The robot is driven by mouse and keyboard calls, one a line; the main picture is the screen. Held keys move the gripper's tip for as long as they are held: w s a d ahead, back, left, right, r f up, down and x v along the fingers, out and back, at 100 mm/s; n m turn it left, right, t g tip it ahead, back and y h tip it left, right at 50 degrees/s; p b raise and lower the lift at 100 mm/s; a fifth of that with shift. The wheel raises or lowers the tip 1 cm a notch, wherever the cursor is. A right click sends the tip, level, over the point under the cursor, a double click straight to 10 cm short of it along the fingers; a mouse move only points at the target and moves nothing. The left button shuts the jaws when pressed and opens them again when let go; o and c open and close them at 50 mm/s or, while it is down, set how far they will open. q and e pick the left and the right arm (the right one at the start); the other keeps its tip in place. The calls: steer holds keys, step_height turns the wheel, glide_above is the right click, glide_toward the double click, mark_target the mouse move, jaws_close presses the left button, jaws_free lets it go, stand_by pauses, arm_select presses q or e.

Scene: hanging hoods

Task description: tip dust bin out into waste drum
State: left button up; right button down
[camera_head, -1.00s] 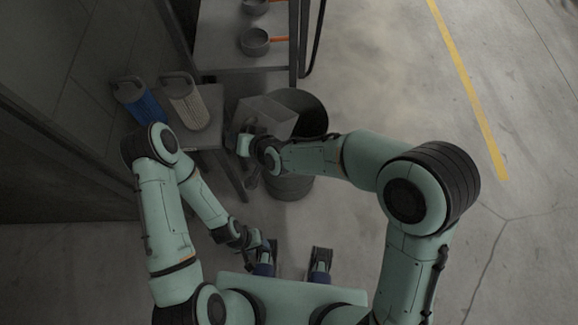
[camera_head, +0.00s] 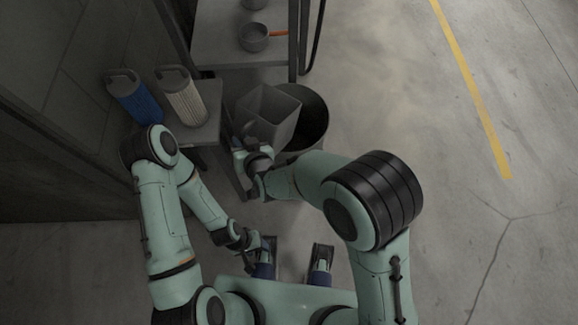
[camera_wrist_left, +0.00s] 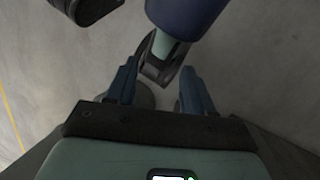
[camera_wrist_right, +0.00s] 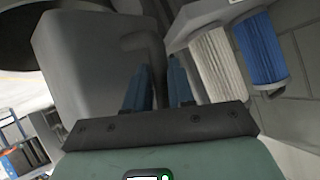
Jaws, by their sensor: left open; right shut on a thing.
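The dust bin (camera_head: 268,112) is a grey square-mouthed box, and its open mouth faces up toward the head camera. It overlaps the left side of the waste drum (camera_head: 318,118), a dark round open drum; I cannot tell if they touch. My right gripper (camera_head: 243,150) is shut on the bin at its near left side. In the right wrist view the bin (camera_wrist_right: 90,65) fills the left, with its handle by the fingers (camera_wrist_right: 160,88). My left gripper (camera_head: 266,246) is open and empty, low near my base; its fingers (camera_wrist_left: 157,90) are spread in the left wrist view.
A shelf (camera_head: 225,55) with pans (camera_head: 254,38) stands behind. The floor right of the drum, with a yellow line (camera_head: 470,90), is clear.

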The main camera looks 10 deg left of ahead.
step_height(320, 180, down, 3)
steer(key=n+t+b, duration=0.1)
steer(key=b, duration=0.1)
steer(key=shift+b, duration=0.3)
steer(key=shift+f+n+t+h+b, duration=0.3)
steer(key=shift+f+n+t+b, duration=0.1)
steer(key=shift+f+t+b, duration=0.2)
arm_select(q)
steer(key=shift+t, duration=0.5)
steer(key=w+f, duration=0.1)
steer(key=f, duration=0.1)
steer(key=w+f, duration=0.1)
steer(key=f, duration=0.1)
steer(key=shift+w+a, duration=0.15)
steer(key=shift+a, duration=0.05)
